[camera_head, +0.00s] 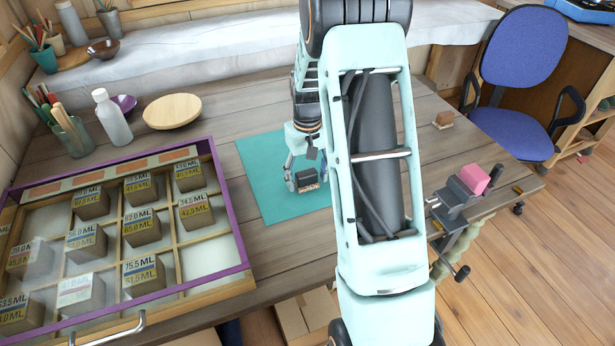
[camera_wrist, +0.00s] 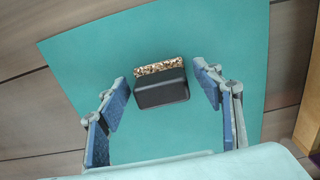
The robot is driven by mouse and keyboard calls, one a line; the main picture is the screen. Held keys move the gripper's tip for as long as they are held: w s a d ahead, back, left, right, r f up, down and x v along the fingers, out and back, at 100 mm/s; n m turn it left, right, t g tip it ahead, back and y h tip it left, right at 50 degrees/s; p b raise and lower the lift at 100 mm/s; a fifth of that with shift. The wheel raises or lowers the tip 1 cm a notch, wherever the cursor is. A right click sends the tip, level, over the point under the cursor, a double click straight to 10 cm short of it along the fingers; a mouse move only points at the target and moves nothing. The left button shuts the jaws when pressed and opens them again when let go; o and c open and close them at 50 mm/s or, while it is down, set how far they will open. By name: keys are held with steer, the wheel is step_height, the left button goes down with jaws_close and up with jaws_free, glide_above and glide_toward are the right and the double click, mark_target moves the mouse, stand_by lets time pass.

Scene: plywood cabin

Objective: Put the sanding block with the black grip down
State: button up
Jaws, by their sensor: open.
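The sanding block with the black grip (camera_wrist: 161,88) lies on the teal mat (camera_wrist: 90,60) in the wrist view, its speckled brown edge on the far side. My gripper (camera_wrist: 160,92) is open, with one blue-padded finger on each side of the block and a gap at both sides. In the head view the block (camera_head: 307,181) shows between the fingers of my gripper (camera_head: 307,180), on the teal mat (camera_head: 262,165). My arm hides the right part of the mat there.
A purple-rimmed divided tray (camera_head: 243,262) with several labelled blocks stands at the left. A wooden plate (camera_head: 172,111), a white bottle (camera_head: 112,118) and a pencil jar (camera_head: 70,135) are behind it. A vise with a pink block (camera_head: 474,179) is at the right edge, near a small brown block (camera_head: 443,119).

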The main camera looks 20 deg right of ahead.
mark_target(308, 174)
step_height(308, 174, up, 12)
steer(key=shift+r+p, duration=0.15)
steer(key=shift+p, duration=0.25)
stand_by(0.5)
